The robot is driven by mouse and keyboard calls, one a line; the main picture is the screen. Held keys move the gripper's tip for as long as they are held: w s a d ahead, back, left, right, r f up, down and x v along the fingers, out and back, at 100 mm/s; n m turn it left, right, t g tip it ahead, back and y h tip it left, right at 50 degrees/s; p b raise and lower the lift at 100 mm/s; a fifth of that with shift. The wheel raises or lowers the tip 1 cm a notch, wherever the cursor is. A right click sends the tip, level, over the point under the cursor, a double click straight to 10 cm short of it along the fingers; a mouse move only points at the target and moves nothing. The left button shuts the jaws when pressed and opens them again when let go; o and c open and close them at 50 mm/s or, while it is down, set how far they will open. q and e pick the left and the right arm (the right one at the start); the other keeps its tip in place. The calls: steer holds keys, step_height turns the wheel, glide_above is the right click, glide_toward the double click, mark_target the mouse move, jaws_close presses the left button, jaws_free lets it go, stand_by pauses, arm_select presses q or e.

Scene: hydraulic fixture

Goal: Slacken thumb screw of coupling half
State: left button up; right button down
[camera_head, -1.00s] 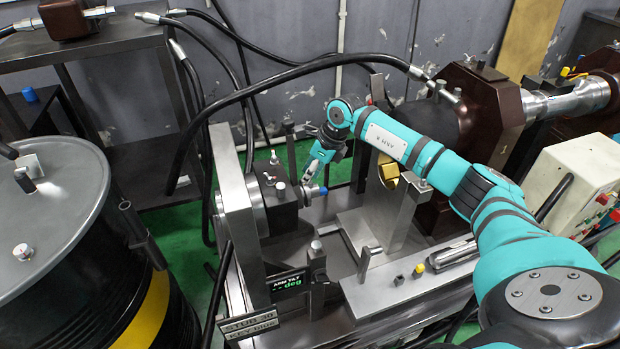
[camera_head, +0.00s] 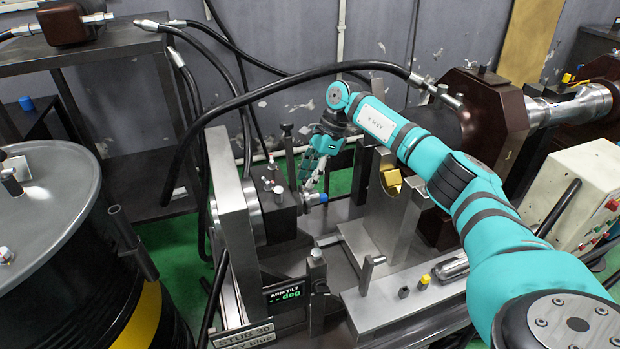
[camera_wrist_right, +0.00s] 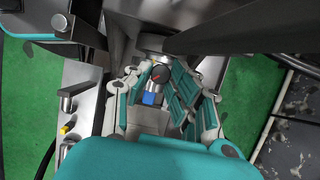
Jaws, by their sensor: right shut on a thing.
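The coupling half (camera_head: 313,199), a small metal piece with a blue end, sits at the right side of the dark block on the upright metal plate. In the right wrist view its blue part (camera_wrist_right: 149,98) shows between the fingers. Its thumb screw (camera_wrist_right: 161,74), a dark round knob with a red mark, stands just beyond the blue part. My right gripper (camera_head: 309,186) is at the coupling half from above, its fingers closed in around the thumb screw. The fingers hide part of the contact in the head view. My left gripper is not in view.
A display reading "ARM TILT" (camera_head: 286,292) and a post (camera_head: 316,270) stand in front of the coupling. A drum (camera_head: 50,230) stands at left, and a control box (camera_head: 583,195) at right.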

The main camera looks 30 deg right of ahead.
steer(key=shift+r, duration=0.1)
stand_by(0.4)
steer(key=c, duration=1.2)
jaws_free()
steer(key=v, duration=1.2)
steer(key=shift+d, duration=0.2)
